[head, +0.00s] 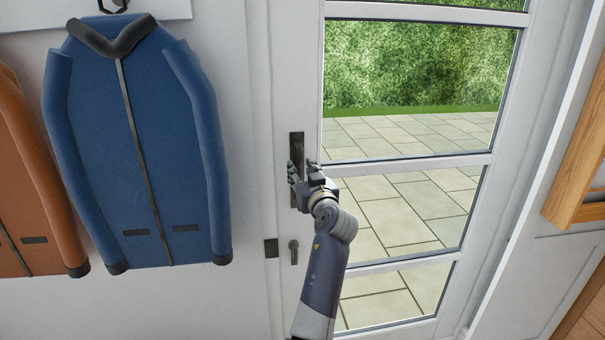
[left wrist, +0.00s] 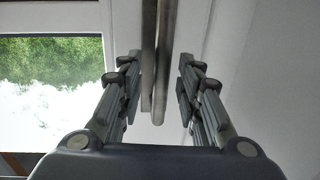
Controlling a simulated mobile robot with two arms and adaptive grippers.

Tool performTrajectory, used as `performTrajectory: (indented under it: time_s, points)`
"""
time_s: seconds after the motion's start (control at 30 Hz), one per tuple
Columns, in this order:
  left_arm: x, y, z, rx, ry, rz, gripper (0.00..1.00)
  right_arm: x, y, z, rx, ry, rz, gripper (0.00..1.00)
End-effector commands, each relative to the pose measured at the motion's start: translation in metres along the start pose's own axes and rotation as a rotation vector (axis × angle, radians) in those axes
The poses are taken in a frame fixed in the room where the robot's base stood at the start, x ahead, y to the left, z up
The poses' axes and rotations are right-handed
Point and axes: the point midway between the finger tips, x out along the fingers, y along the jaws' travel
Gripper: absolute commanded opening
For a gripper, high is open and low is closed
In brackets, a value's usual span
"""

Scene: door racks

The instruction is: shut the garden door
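The garden door (head: 408,158) is white with several glass panes. It stands in or close to its frame, and I cannot tell whether a gap is left at its left edge. A dark upright handle (head: 297,142) is on the door's left stile, partly hidden by my left gripper (head: 304,172). In the left wrist view the handle's upright bar (left wrist: 149,55) runs between the two fingers of the left gripper (left wrist: 160,85). The fingers are apart, on either side of the bar, with no clear grip on it. My right gripper is not in view.
A small lever (head: 293,252) sits below the handle, and a dark plate (head: 271,248) is on the frame beside it. A blue jacket (head: 140,140) and an orange one (head: 30,180) hang left. A wooden frame (head: 580,160) is at the right.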

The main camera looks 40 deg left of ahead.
Motion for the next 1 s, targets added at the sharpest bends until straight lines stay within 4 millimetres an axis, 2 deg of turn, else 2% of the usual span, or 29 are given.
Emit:
performTrajectory:
  time_s: [0.03,0.17,0.4,0.53,0.7,1.0]
  points:
    - [0.0,0.0,-0.004,-0.003,0.003,0.0,0.33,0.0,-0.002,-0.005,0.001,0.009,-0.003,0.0]
    - [-0.001,0.0,-0.022,-0.005,0.004,0.0,0.33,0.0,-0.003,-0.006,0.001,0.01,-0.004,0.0]
    - [-0.003,0.001,-0.07,-0.006,0.004,0.001,0.33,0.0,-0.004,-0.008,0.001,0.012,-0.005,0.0]
    - [-0.004,0.001,-0.088,-0.004,0.003,0.002,0.33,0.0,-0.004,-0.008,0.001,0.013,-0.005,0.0]
    - [-0.004,0.001,-0.099,-0.001,0.001,0.002,0.33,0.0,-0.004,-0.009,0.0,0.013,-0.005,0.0]
    - [-0.004,0.001,-0.1,0.0,0.001,0.002,0.33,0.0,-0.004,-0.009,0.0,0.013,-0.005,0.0]
